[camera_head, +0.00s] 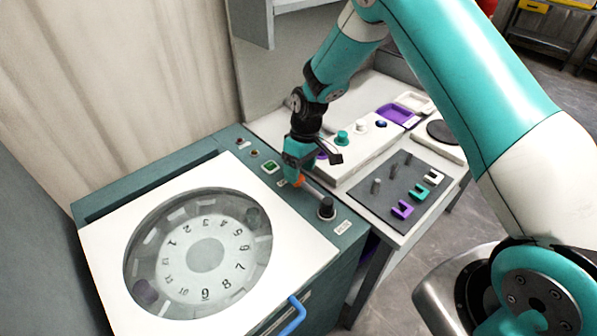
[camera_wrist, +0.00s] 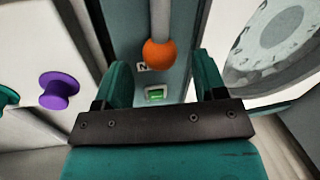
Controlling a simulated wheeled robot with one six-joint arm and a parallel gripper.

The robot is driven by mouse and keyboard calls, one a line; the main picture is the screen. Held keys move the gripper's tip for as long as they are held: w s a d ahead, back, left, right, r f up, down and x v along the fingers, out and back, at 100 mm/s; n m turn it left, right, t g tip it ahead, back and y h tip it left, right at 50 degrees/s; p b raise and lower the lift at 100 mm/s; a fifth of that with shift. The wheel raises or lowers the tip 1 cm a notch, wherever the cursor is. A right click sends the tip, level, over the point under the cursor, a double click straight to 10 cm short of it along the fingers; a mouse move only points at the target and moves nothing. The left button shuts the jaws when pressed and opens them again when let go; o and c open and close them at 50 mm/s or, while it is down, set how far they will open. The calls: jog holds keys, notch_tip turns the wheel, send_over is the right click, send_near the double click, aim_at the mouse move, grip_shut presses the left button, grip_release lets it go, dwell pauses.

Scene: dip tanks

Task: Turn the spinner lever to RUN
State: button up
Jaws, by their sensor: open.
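The spinner lever (camera_head: 314,193) is a grey rod with an orange ball at its end, set on a black hub (camera_head: 326,208) on the teal panel. It points from the hub up and left in the head view. In the wrist view, the lever's orange ball (camera_wrist: 160,53) shows between my open fingers. My gripper (camera_head: 297,178) is just above the ball, pointing down; the wrist view shows its two teal fingers (camera_wrist: 161,65) apart. Whether they touch the ball cannot be told. A small label partly shows beside the ball, mostly hidden; another label (camera_head: 343,227) is by the hub.
The spinner (camera_head: 290,250) has a white lid with a round numbered window and a blue handle (camera_head: 292,316). A green switch (camera_head: 270,167) is on the panel behind the lever. To the right are a white bench with knobs and a grey peg board (camera_head: 385,212) with coloured clips.

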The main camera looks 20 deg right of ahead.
jog(key=shift+s+a+f, duration=0.1)
jog(key=shift+f, duration=0.6)
jog(key=shift+s+a+f, duration=0.1)
jog(key=shift+f, duration=0.6)
grip_shut()
